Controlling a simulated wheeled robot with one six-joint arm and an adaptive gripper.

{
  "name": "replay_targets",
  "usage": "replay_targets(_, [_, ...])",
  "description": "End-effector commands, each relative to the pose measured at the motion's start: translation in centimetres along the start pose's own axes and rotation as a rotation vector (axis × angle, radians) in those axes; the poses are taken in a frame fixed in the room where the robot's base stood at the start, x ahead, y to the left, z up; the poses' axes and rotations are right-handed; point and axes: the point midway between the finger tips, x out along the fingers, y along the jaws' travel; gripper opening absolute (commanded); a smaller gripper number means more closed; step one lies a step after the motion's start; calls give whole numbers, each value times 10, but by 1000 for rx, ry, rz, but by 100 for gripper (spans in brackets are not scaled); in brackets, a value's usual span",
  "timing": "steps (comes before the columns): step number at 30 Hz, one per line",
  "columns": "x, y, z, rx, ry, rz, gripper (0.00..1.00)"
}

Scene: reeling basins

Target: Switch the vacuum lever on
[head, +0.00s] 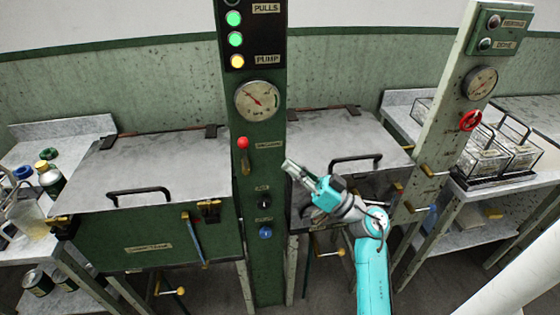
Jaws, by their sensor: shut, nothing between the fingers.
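The vacuum lever (244,157) is on the front of the green column (265,205), below the round pressure gauge. It has a red ball knob at its top end and a brass-coloured base, and its knob points up. A small label to its right is too small to read surely. My gripper (289,167) is to the right of the lever, apart from it in the picture, with its fingers pointing left toward the column. Its fingers are shut with nothing between them. Nothing hides the lever.
A gauge (257,101) and lit lamps (235,39) are above the lever. A black knob (264,202) and a blue button (265,233) are below. Lidded basins with black handles (140,192) flank the column.

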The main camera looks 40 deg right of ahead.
Motion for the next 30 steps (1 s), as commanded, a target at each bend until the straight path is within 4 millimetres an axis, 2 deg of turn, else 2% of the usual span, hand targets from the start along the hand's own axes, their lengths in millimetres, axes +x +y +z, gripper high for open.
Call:
replay_targets(6, [-34, 0, -7, 0, 0, 3, 0])
replay_targets(12, [-48, 0, -10, 0, 0, 1, 0])
replay_targets(30, [-50, -1, -10, 0, 0, 0, 0])
